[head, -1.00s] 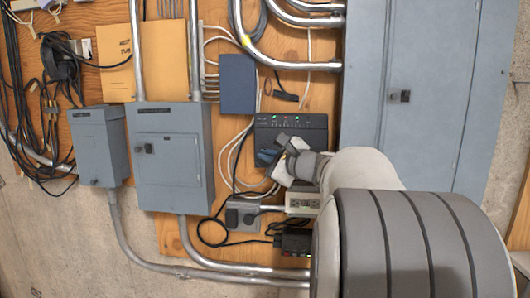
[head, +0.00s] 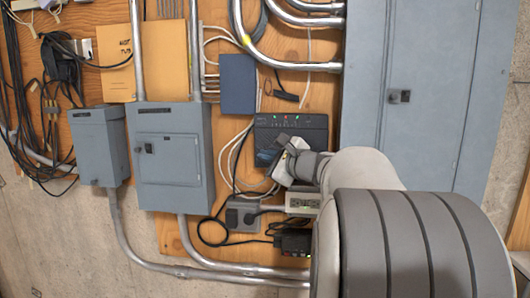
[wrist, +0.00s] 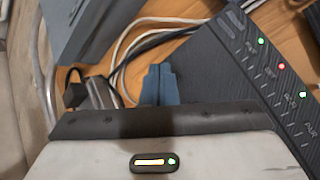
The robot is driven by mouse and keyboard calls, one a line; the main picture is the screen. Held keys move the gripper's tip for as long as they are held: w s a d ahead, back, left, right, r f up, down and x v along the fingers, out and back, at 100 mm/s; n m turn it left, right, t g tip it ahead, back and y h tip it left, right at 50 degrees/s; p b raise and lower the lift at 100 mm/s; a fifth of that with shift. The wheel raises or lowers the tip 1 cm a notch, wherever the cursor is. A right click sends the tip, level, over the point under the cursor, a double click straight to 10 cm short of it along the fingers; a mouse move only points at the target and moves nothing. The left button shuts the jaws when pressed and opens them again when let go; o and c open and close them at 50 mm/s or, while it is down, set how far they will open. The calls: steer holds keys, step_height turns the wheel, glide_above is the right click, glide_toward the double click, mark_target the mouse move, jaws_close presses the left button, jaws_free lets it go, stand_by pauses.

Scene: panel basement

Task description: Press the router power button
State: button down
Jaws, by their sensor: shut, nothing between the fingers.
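The router (head: 305,130) is a dark box on the plywood board, with a row of small lights along its top edge. It also shows in the wrist view (wrist: 238,70), with green lights and one red light beside printed labels. My gripper (head: 266,157) is in front of the router's lower left part in the head view. Its blue fingers (wrist: 160,85) are together and empty, beside the router's left edge in the wrist view. I cannot tell whether they touch it. I cannot make out the power button; my gripper and wrist hide the router's lower part.
A grey panel cabinet (head: 430,80) stands right of the router. A blue box (head: 238,84) and grey boxes (head: 170,180) are to the left. A power outlet box (head: 240,216), a device with green parts (head: 293,241) and loose cables lie below.

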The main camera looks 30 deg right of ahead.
steer(key=shift+w+d, duration=0.1)
stand_by(0.3)
steer(key=shift+w+d, duration=0.15)
steer(key=shift+w, duration=0.1)
steer(key=shift+w+d+b, duration=0.2)
steer(key=shift+w+b, duration=0.1)
stand_by(0.7)
stand_by(0.4)
steer(key=shift+s+a+b, duration=0.4)
steer(key=shift+s+b, duration=0.05)
steer(key=shift+s, duration=0.15)
steer(key=s+a, duration=0.1)
steer(key=s+a+b, duration=0.1)
steer(key=s+b, duration=0.1)
steer(key=s, duration=0.1)
steer(key=shift+s+a, duration=0.1)
steer(key=shift+a, duration=0.3)
